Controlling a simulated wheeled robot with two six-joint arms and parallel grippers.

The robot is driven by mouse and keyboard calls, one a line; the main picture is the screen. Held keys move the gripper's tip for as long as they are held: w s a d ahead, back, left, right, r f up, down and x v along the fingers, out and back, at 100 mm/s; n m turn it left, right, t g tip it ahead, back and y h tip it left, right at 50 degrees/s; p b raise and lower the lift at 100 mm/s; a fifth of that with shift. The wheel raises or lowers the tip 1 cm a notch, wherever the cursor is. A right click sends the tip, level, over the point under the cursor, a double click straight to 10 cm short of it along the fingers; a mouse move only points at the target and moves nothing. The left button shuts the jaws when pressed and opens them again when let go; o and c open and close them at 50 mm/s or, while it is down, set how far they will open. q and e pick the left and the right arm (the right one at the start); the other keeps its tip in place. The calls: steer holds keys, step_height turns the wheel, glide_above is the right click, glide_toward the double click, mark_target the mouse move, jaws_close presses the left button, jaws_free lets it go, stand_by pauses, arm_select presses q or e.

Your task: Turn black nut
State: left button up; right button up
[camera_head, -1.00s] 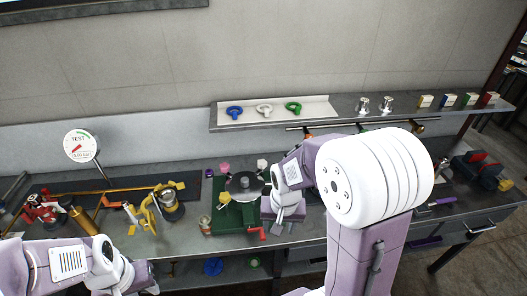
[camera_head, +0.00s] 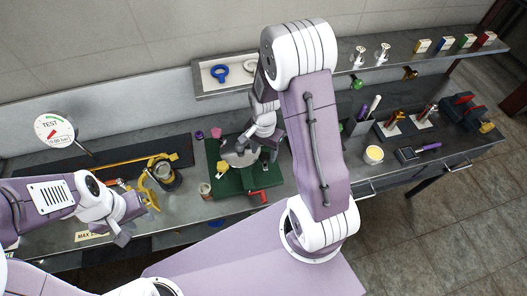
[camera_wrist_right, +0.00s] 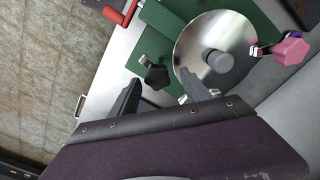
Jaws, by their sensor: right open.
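The black nut (camera_wrist_right: 156,76), a lobed knob, sits beside a round metal disc (camera_wrist_right: 208,52) on a green base (camera_wrist_right: 150,42) in the right wrist view. My right gripper (camera_wrist_right: 160,92) is open, with one finger on each side of the nut's near side; I cannot tell whether they touch it. In the head view my right gripper (camera_head: 258,150) is over the disc and green base (camera_head: 228,184) and hides the nut. My left gripper (camera_head: 134,222) hangs near the bench's front left; its jaws are unclear.
A pink knob (camera_wrist_right: 284,48) stands at the disc's far side. A red handle (camera_wrist_right: 118,14) is at the base's edge. The gauge (camera_head: 54,130), yellow clamp (camera_head: 150,186) and small cup (camera_head: 204,190) stand to the left. A shelf (camera_head: 225,88) runs behind my right arm.

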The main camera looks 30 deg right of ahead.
steer(key=shift+w+f, duration=0.15)
steer(key=shift+f, duration=0.4)
steer(key=shift+s+r, duration=0.15)
steer(key=shift+s, duration=0.5)
steer(key=shift+c, duration=1.2)
steer(key=shift+w, duration=0.3)
jaws_close()
arm_select(q)
steer(key=shift+s+r, duration=0.15)
steer(key=shift+s, duration=0.15)
